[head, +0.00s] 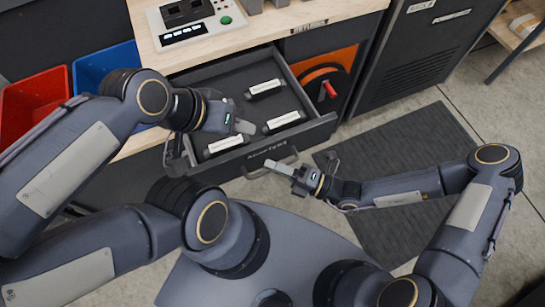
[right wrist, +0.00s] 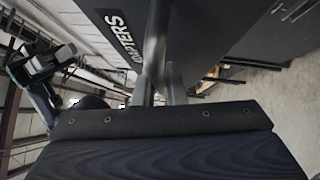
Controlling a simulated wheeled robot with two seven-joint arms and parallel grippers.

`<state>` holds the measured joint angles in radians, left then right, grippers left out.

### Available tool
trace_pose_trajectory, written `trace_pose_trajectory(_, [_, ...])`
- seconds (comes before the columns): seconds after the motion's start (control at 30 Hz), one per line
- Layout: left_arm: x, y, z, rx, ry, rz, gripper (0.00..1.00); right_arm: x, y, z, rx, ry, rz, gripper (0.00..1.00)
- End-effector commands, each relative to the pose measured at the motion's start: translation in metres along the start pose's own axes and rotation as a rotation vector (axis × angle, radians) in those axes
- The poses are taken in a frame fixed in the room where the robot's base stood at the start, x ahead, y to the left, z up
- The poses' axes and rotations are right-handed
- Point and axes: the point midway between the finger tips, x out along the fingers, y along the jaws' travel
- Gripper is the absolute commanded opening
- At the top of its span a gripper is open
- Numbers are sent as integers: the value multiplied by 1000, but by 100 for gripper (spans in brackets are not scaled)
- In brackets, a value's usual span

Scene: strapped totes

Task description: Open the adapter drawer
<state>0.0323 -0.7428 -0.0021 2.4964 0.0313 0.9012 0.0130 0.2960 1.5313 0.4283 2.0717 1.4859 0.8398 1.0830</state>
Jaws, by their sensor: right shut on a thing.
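The adapter drawer (head: 312,128) stands pulled out from under the wooden bench in the head view, its inside showing. Three white-and-black adapters, (head: 264,88), (head: 283,122) and (head: 226,144), lie in it. My right gripper (head: 270,165) is at the bar handle (head: 252,174) on the drawer front and is shut on it. In the right wrist view the fingers (right wrist: 157,88) are beside the drawer front (right wrist: 195,35) with its lettering. My left gripper (head: 244,126) is over the left part of the drawer; its jaw opening is unclear.
A red bin (head: 35,103) and a blue bin (head: 105,65) are at the left. A device with a green button (head: 197,20) stands on the bench (head: 285,22). An orange panel with a red handle (head: 328,90) is right of the drawer. A dark mat (head: 405,150) covers the floor.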

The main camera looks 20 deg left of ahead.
Motion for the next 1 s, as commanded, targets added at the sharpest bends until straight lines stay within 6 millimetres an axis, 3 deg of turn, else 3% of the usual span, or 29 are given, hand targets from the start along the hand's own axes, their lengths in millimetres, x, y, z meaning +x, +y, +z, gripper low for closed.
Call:
trace_pose_trajectory(0.6, [-2, 1, -1, 0, 0, 0, 36, -6, 1, -5, 0, -1, -2, 0])
trace_pose_trajectory(0.63, [-2, 1, -1, 0, 0, 0, 36, -6, 1, -5, 0, -1, -2, 13])
trace_pose_trajectory(0.77, [-2, 1, -1, 0, 0, 0, 36, -6, 1, -5, 0, -1, -1, 30])
trace_pose_trajectory(1.0, [-2, 1, -1, 0, 0, 0, 36, -6, 1, -5, 0, -1, 0, 32])
